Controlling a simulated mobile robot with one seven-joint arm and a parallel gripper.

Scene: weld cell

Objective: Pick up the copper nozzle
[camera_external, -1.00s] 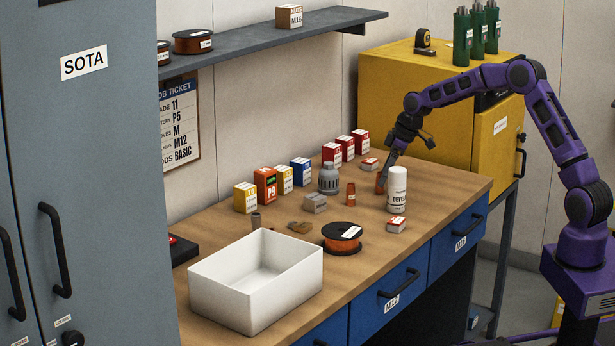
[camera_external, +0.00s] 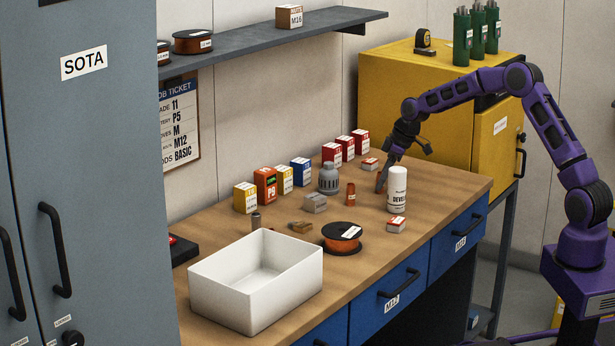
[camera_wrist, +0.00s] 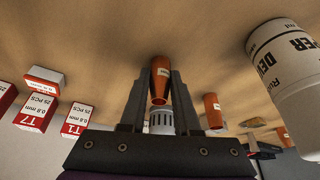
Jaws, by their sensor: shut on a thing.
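A copper nozzle (camera_wrist: 160,78) with a small label stands between the two fingers of my gripper (camera_wrist: 159,90) in the wrist view. The fingers are shut on it from both sides. In the external view my gripper (camera_external: 382,180) points down behind the white developer can, low at the tabletop, with a sliver of the nozzle (camera_external: 379,189) showing. I cannot tell whether the nozzle touches the table. A second copper-coloured nozzle (camera_external: 350,194) stands free to the left, and it also shows in the wrist view (camera_wrist: 213,111).
The white developer can (camera_external: 397,190) stands close to the right of my gripper. Small red-and-white boxes (camera_external: 370,164) stand behind it. A grey domed part (camera_external: 329,178), a wire spool (camera_external: 342,238) and an open white bin (camera_external: 300,273) are further left on the bench.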

